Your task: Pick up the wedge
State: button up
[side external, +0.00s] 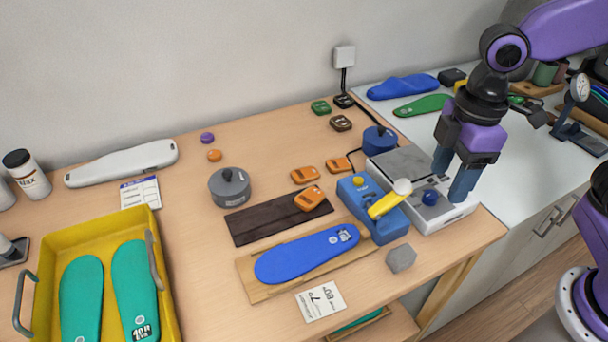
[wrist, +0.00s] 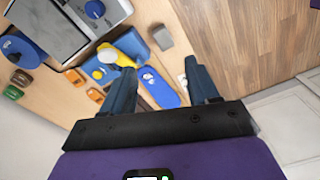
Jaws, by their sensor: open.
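No piece is plainly marked as the wedge. A small grey block (side external: 401,258) sits near the front edge of the wooden table, right of the blue insole; it also shows in the wrist view (wrist: 162,38). Small orange pieces (side external: 308,198) lie behind the insole, one on a dark brown strip; I cannot tell which piece is the wedge. My gripper (side external: 449,185) is open, fingers pointing down, above the white and grey machine at the table's right end. In the wrist view my gripper (wrist: 158,66) has nothing between its fingers.
The blue insole (side external: 300,256) lies on a wooden board. A blue press (side external: 372,212) with a yellow lever (side external: 388,206) stands between it and the white machine (side external: 437,212). A yellow tray (side external: 102,232) holds green insoles at left. Table is open around the grey block.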

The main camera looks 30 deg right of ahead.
jog(key=w+a+n, duration=0.1)
jog(key=w+a, duration=0.3)
jog(key=w, duration=0.5)
jog(key=w+a+n, duration=0.1)
jog(key=w+a, duration=0.3)
jog(key=w, duration=0.4)
jog(key=n+y, duration=0.1)
jog(key=n, duration=0.1)
send_near(306, 173)
jog(key=f, duration=0.2)
jog(key=shift+w+a+f, duration=0.15)
jog(key=shift+a+f, duration=0.1)
jog(key=shift+a, duration=0.1)
jog(key=shift+a+f, duration=0.2)
jog(key=shift+f, duration=2.4)
jog(key=c, duration=0.7)
